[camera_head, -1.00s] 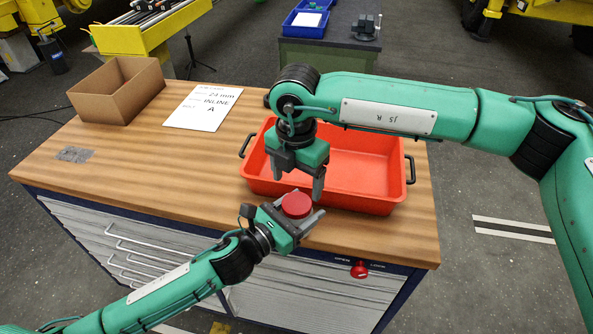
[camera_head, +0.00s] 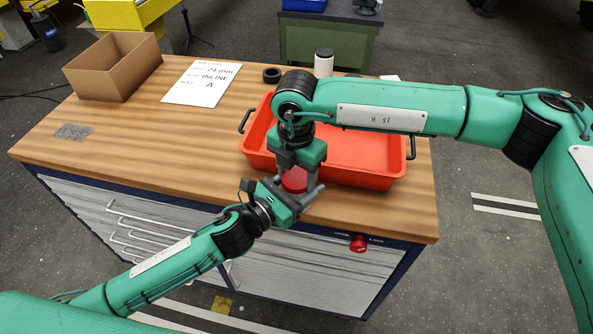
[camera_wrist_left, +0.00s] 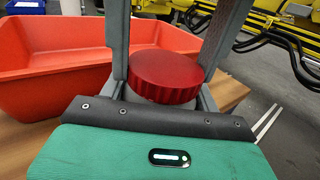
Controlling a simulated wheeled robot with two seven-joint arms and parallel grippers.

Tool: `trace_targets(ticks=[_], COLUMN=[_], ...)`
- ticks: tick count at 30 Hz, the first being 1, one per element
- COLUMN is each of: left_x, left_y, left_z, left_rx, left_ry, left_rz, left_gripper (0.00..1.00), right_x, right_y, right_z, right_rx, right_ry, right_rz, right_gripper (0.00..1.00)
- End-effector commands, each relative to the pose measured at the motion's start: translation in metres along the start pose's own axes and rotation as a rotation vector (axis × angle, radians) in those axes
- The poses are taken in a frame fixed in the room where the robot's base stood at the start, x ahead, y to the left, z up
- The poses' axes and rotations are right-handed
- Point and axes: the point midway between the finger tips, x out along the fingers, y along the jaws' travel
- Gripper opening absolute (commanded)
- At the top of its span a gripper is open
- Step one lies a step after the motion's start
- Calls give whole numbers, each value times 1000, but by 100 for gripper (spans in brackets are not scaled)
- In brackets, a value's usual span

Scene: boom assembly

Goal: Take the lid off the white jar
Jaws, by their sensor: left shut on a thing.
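The red ribbed lid (camera_head: 294,181) sits on top of the jar held at the table's front edge. In the left wrist view, the red lid (camera_wrist_left: 165,76) has a little of the pale jar (camera_wrist_left: 134,97) showing under it. My left gripper (camera_head: 298,201) is shut on the jar below the lid. My right gripper (camera_head: 295,179) points down from above, its fingers on either side of the lid. In the left wrist view these fingers stand close to the lid's edges, and I cannot tell whether they press on it. Most of the jar is hidden.
An orange tray (camera_head: 385,182) with black handles lies just behind the grippers. A cardboard box (camera_head: 100,82) and a printed sheet (camera_head: 201,83) are at the back left. A white container with a black top (camera_head: 324,66) and a black ring (camera_head: 271,75) stand behind the tray.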

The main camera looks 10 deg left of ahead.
Motion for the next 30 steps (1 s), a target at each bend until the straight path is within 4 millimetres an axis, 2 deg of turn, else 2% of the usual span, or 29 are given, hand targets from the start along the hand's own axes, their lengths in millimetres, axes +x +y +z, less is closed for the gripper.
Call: trace_targets(ticks=[8, 18, 21, 30], left_x=[0, 0, 0, 0], left_y=[0, 0, 0, 0], left_z=[0, 0, 0, 0], left_rx=[0, 0, 0, 0], left_ry=[0, 0, -1, 0], left_rz=[0, -1, -1, -1], left_gripper=[0, 0, 0, 0], right_x=[0, 0, 0, -1], right_y=[0, 0, 0, 0], right_z=[0, 0, 0, 0], right_rx=[-43, -481, -559, -595], right_ry=[0, 0, 0, 0], right_rz=[0, 0, 0, 0], right_gripper=[29, 29, 29, 29])
